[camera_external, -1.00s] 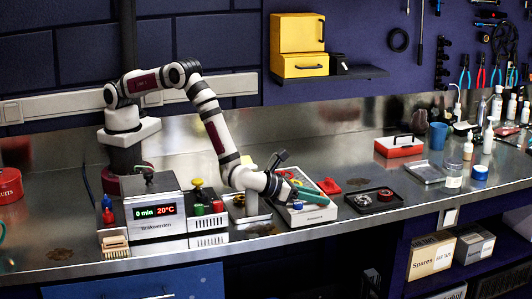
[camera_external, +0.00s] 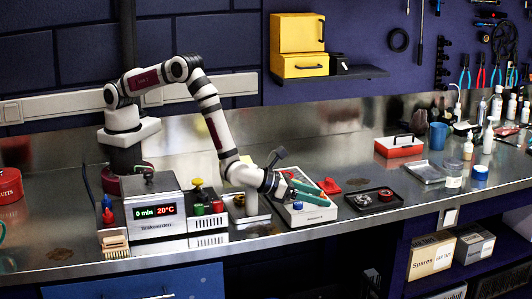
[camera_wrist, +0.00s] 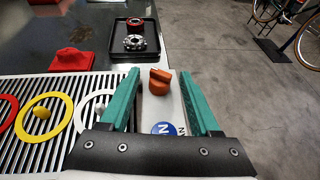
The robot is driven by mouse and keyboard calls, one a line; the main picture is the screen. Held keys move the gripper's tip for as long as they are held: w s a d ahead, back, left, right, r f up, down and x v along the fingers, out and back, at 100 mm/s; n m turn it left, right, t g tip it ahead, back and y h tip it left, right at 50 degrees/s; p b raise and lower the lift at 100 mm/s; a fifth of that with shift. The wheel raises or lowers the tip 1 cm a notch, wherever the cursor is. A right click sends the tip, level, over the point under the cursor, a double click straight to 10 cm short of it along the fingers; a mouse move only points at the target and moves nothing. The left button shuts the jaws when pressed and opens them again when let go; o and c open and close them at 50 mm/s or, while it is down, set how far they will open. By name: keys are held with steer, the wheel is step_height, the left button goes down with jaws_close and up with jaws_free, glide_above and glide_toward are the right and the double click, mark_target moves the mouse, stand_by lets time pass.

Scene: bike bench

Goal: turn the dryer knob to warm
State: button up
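The dryer (camera_external: 312,215) is a pale low box at the bench's front edge, with a slatted top in the wrist view (camera_wrist: 40,130). Its orange knob (camera_wrist: 159,81) sits on the pale front strip, with a raised grip bar. My gripper (camera_wrist: 160,72) has two teal fingers, spread apart on either side of the knob, with visible gaps; I cannot tell their height above it. The knob is not clear in the outside view, where my gripper (camera_external: 320,195) hangs over the dryer. A blue-and-white round mark (camera_wrist: 164,129) lies nearer my palm. The knob's setting is unreadable.
A yellow ring (camera_wrist: 44,117) and a white ring (camera_wrist: 92,110) lie on the slats beside my left finger. A red object (camera_wrist: 75,60) and a black tray (camera_wrist: 135,38) with round parts lie beyond. Open floor is to the right.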

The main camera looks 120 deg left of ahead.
steer(key=shift+d, duration=0.1)
steer(key=v, duration=0.3)
steer(key=shift+s+d+r, duration=0.1)
steer(key=shift+r, duration=0.05)
step_height(320, 180, up, 7)
steer(key=n+g+y, duration=0.2)
glide_toward(305, 206)
step_height(305, 206, up, 5)
steer(key=d, duration=0.2)
steer(key=x, duration=1.5)
steer(key=shift+s+a+f, duration=0.1)
steer(key=shift+s+f, duration=0.15)
steer(key=shift+f, duration=0.05)
steer(key=shift+c, duration=0.3)
